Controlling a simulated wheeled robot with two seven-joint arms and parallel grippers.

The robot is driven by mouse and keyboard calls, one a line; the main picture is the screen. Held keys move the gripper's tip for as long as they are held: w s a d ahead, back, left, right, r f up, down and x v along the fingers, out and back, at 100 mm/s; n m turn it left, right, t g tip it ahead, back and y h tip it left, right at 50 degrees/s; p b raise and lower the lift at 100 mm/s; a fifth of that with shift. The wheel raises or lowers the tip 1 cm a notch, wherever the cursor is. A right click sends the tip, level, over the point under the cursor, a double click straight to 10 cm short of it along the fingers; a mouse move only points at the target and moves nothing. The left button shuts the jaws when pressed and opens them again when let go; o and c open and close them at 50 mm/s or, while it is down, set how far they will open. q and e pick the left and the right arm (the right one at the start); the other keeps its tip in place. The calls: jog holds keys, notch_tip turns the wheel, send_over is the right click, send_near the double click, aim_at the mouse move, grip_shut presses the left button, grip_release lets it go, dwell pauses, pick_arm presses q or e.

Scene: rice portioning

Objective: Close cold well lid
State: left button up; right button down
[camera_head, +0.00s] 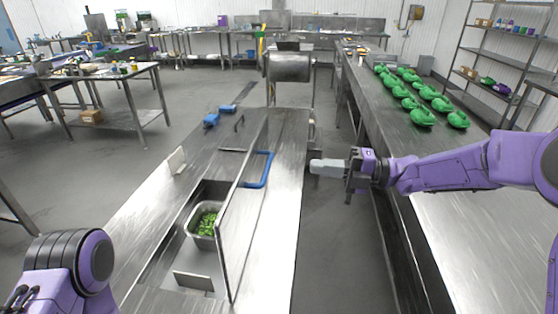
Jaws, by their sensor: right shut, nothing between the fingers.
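The cold well lid (236,236) is a thin steel panel standing raised along the right side of the open cold well (160,268). A blue handle (268,172) sits on the lid's right face. Inside the well is a metal pan (191,224) holding green pieces (206,219). My right gripper (316,167) is shut and empty. It is to the right of the blue handle, apart from it, and appears beyond the counter's right edge. My left arm shows at the lower left, but its gripper is out of view.
The steel counter (278,232) has a clear strip right of the lid. Blue handles (212,120) lie farther along the counter. On the right, a long steel table (395,125) carries several green items (421,117). A floor gap separates the counter and that table.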

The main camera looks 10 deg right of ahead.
aim_at(249, 160)
jog(key=p+x, duration=0.3)
jog(key=x, duration=0.3)
jog(key=p+x, duration=0.3)
jog(key=x, duration=0.3)
jog(key=shift+a+r+p, duration=0.2)
jog(key=shift+a+p, duration=0.15)
jog(key=shift+a+f, duration=0.15)
jog(key=shift+a, duration=0.3)
jog(key=shift+w, duration=0.1)
